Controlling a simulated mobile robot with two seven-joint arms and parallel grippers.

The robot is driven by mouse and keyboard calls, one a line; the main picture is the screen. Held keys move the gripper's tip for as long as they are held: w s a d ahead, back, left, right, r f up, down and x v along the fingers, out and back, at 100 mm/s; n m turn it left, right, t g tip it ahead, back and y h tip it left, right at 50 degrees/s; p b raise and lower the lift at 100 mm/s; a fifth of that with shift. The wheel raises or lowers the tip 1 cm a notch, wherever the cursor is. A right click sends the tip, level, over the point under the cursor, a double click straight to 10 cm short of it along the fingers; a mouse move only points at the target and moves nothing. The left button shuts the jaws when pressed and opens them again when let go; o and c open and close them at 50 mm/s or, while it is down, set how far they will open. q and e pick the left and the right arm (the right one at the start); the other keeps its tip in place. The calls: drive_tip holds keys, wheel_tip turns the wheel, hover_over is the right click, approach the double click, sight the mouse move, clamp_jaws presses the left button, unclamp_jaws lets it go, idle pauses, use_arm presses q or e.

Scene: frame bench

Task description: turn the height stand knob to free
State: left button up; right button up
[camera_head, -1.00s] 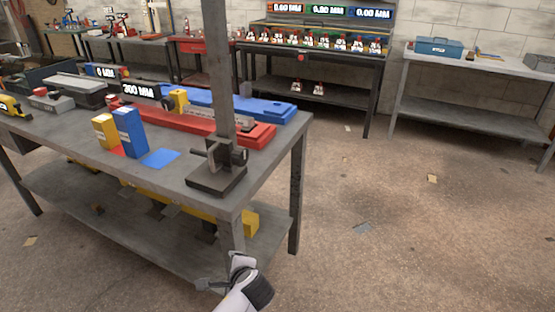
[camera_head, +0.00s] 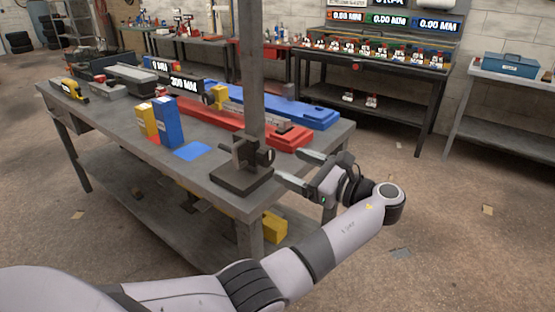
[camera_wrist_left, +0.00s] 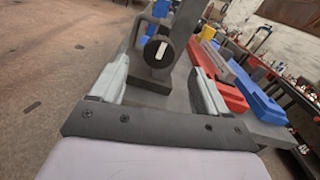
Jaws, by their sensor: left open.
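The height stand (camera_head: 250,90) is a dark upright post on a block base at the bench's near right corner. Its round black knob (camera_head: 266,156) sits on the carriage low on the post, facing my left gripper. In the left wrist view the knob (camera_wrist_left: 152,50) shows face-on with a pale, nearly upright bar mark on it. My left gripper (camera_head: 292,167) is open and empty, just right of the knob and pointing at it. In the wrist view the knob appears between the two fingers, beyond their tips, with no visible contact. My right gripper is out of view.
The grey bench (camera_head: 205,172) carries a blue block (camera_head: 167,122), a yellow block (camera_head: 147,121), a red rail (camera_head: 215,127) and a blue rail (camera_head: 290,107). The red rail's end lies close behind the stand. Open floor (camera_head: 460,240) lies right of the bench.

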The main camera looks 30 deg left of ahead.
sight(269, 157)
use_arm(q)
drive_tip(key=a, duration=0.6)
drive_tip(key=shift+w+p, duration=0.2)
drive_tip(key=shift+p, duration=0.1)
drive_tip(key=c, duration=1)
